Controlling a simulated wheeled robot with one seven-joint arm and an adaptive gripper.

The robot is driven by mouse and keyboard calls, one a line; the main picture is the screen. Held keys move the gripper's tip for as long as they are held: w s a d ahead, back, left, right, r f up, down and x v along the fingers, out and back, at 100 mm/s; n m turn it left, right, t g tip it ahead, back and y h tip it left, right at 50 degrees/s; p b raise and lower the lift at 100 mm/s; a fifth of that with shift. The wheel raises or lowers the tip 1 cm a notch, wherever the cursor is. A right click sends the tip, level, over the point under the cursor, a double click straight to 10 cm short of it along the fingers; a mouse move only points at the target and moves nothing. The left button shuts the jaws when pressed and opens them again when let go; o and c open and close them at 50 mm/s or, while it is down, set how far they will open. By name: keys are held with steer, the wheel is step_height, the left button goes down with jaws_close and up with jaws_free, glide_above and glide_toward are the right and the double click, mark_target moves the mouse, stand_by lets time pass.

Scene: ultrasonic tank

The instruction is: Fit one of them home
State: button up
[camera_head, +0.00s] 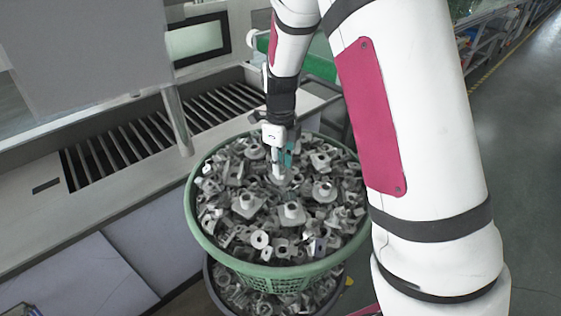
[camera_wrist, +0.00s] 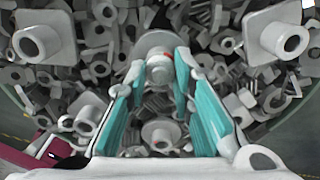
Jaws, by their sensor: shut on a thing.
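Many grey metal parts fill a green basket (camera_head: 195,225). Several are flanged parts with a square or round plate and a hollow stub, such as one flanged part (camera_head: 292,212) near the middle and another (camera_head: 324,190) to its right. My gripper (camera_head: 281,172) points down into the heap from the back of the basket. In the wrist view my gripper (camera_wrist: 160,80) has its teal pads closed on the stub of a grey flanged part (camera_wrist: 156,44). Its round flange shows beyond the fingertips. I cannot tell whether it is clear of the heap.
A second filled container (camera_head: 250,297) stands beneath the basket. To the left is a metal counter (camera_head: 40,215) with a slatted opening (camera_head: 130,145) and a metal post (camera_head: 177,120). A dark-framed screen (camera_head: 195,40) is behind. Open floor lies at the right.

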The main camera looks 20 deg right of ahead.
stand_by(0.4)
steer(key=o, duration=0.8)
steer(key=shift+r, duration=6)
